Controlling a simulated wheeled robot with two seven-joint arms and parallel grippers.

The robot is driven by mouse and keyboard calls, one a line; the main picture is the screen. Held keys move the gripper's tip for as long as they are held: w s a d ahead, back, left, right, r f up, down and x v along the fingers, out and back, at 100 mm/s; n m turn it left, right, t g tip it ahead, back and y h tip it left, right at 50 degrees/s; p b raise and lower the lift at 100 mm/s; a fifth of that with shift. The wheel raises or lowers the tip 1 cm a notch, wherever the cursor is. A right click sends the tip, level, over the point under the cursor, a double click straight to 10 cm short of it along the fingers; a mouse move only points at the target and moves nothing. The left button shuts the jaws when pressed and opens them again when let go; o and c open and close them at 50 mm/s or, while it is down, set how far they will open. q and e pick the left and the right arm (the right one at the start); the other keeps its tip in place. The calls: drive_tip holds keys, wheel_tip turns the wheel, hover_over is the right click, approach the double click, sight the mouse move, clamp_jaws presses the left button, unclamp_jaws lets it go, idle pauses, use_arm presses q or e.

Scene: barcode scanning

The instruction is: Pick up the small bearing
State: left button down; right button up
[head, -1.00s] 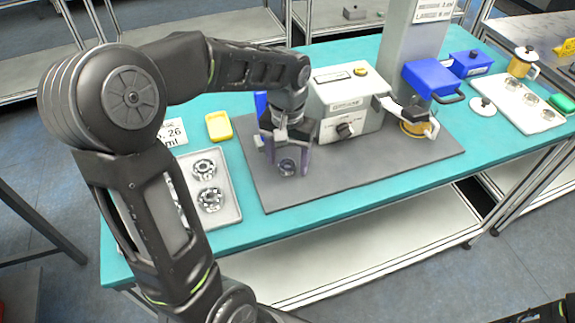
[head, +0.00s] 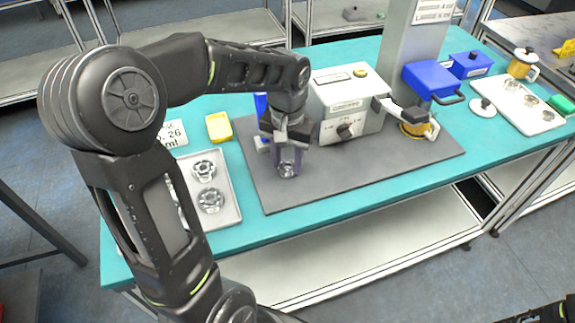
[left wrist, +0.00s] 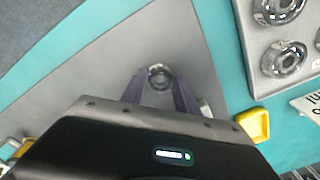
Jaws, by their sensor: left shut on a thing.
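The small bearing (head: 287,170) is a metallic ring at the grey mat, in front of the beige machine. My left gripper (head: 287,163) points down at it with its fingers closed on its sides. In the left wrist view, the bearing (left wrist: 159,76) sits between the tips of the two purple-grey fingers (left wrist: 160,84). Part of the bearing is hidden by the fingers, and I cannot tell whether it touches the mat.
A white tray (head: 228,212) with larger bearings lies to the left, near a yellow dish (head: 219,127). The beige machine (head: 345,105) stands close behind and right of the gripper. The grey mat (head: 375,165) is clear at its front right.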

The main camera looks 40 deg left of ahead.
use_arm(q)
wheel_tip(320, 180, up, 10)
drive_tip(key=shift+b, duration=0.4)
idle(0.7)
